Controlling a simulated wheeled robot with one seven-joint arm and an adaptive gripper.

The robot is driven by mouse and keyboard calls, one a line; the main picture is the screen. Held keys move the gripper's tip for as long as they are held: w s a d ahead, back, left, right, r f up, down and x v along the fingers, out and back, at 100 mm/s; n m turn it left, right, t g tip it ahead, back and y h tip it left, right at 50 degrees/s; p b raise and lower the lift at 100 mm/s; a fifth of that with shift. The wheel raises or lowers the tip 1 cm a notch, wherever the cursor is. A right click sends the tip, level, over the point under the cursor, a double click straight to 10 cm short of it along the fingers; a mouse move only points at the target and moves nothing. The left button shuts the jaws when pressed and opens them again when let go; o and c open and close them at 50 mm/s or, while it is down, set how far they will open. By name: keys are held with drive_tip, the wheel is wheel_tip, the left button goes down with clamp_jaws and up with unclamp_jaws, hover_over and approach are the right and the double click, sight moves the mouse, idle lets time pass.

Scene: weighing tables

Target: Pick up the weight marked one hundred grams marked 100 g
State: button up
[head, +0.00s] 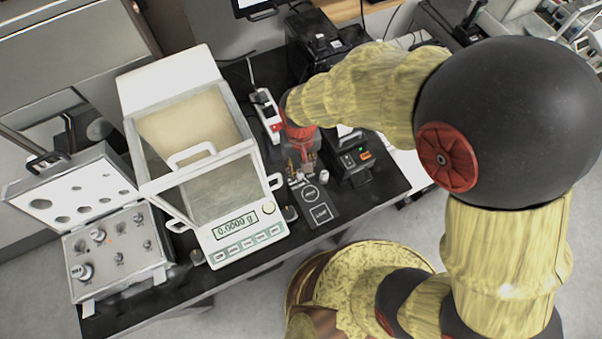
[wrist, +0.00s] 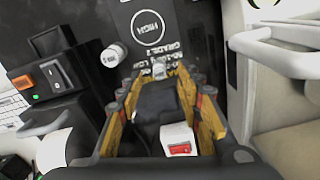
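My gripper (head: 299,172) points down over the dark mat (head: 322,213) on the table, right of the balance. In the wrist view its yellow fingers (wrist: 160,78) stand apart. A small silver piece (wrist: 158,70) shows between the fingertips; I cannot tell whether they touch it. A pale cylindrical weight (wrist: 115,55) lies or stands beside the "HIGH" circle, outside the fingers; it also shows in the head view (head: 323,178). Its marking is unreadable. An open weight case (head: 130,268) at the left holds several silver weights, including a larger one (head: 84,272) with an unclear label.
The balance (head: 250,235) reads 0.0000 g, with glass panels and protruding handles close to my arm. A black device (head: 352,160) with an orange switch stands right of the gripper. A white device with a red switch (wrist: 180,149) shows behind the fingers. The mat's front part is clear.

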sight(300, 171)
wheel_tip(300, 171, down, 3)
drive_tip(key=shift+w+f+b, duration=0.1)
drive_tip(key=shift+f+b, duration=0.05)
drive_tip(key=shift+b, duration=0.3)
drive_tip(key=c, duration=0.4)
clamp_jaws()
